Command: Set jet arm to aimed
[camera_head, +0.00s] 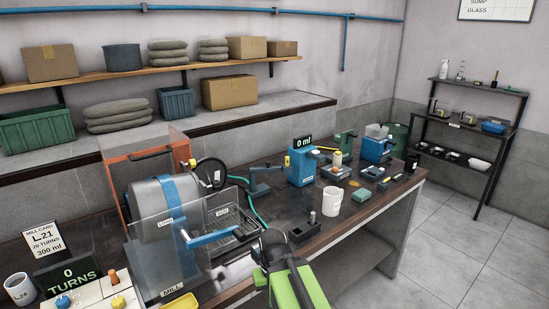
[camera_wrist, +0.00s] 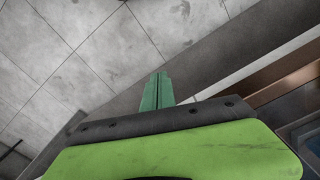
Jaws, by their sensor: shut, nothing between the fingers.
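A small dark-blue arm on a stand (camera_head: 262,174), with a teal hose running near it, is on the bench left of the blue 0 ml dispenser (camera_head: 301,168). It looks like the jet arm, but I cannot be sure, and its setting is too small to read. My gripper shows in the wrist view (camera_wrist: 159,78) as green fingers shut together with nothing between them. They are over grey floor tiles beside the bench edge. In the head view my green and black arm stands at the bench's front edge; its fingertips cannot be made out there.
The mill (camera_head: 165,225), with a clear guard and blue crank handle, stands on the left of the bench. A white beaker (camera_head: 332,201) and a dark block (camera_head: 303,233) stand near my arm. A shelf rack (camera_head: 470,125) stands at the right. Tiled floor right of the bench is clear.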

